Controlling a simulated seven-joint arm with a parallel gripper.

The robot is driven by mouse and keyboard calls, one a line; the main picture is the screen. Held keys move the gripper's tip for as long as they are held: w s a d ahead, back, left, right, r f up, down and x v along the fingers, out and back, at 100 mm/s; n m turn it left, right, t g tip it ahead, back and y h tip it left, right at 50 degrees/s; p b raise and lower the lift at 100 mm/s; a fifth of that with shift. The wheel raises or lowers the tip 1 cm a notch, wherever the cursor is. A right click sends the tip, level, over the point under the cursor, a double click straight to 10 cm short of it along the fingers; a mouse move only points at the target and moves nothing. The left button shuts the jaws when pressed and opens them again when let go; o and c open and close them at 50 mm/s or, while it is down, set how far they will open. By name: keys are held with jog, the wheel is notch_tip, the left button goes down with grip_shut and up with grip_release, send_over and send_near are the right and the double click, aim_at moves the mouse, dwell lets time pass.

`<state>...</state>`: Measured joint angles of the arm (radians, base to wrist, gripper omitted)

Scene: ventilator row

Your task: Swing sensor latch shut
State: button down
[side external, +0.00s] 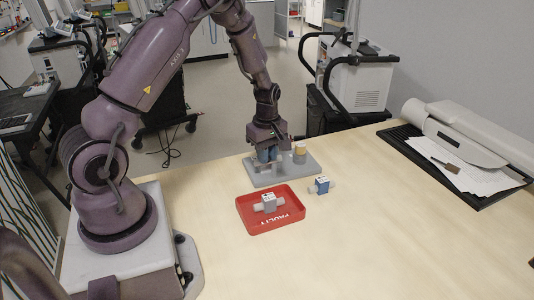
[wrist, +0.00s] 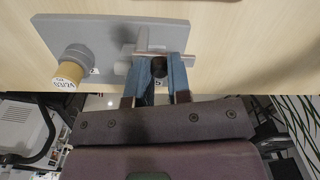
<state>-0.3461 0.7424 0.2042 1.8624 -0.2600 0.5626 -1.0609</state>
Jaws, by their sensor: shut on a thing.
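A grey mounting plate (side external: 297,173) lies on the table under my gripper (side external: 268,156); the plate also shows in the wrist view (wrist: 110,35). The sensor latch (wrist: 142,40), a grey-brown lever with a crosspiece, stands on the plate at my fingertips. In the wrist view my gripper (wrist: 160,62) has its blue fingers closed at the latch, with a dark round end between them. The fingers hide part of the latch, so its exact angle is unclear.
A red tray (side external: 245,216) marked as faulty holds a grey-white block part (side external: 269,203). A blue and white block part (side external: 322,186) lies on the table right of the tray. A black mat with papers (side external: 480,187) is at the right. The front table is clear.

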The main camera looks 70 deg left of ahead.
jog(key=m, duration=0.4)
jog(key=shift+w+a, duration=0.1)
jog(key=shift+a, duration=0.25)
jog(key=m, duration=0.4)
jog(key=shift+w+a, duration=0.2)
jog(key=shift+a, duration=0.15)
jog(key=m, duration=0.5)
jog(key=shift+w+a, duration=0.2)
jog(key=shift+w, duration=0.15)
jog(key=shift+w+m, duration=0.25)
jog(key=shift+m, duration=1)
jog(key=shift+w+m, duration=0.2)
jog(key=shift+m, duration=1.05)
jog(key=shift+r, duration=0.1)
jog(key=c, duration=1.1)
grip_release()
jog(key=shift+o, duration=0.2)
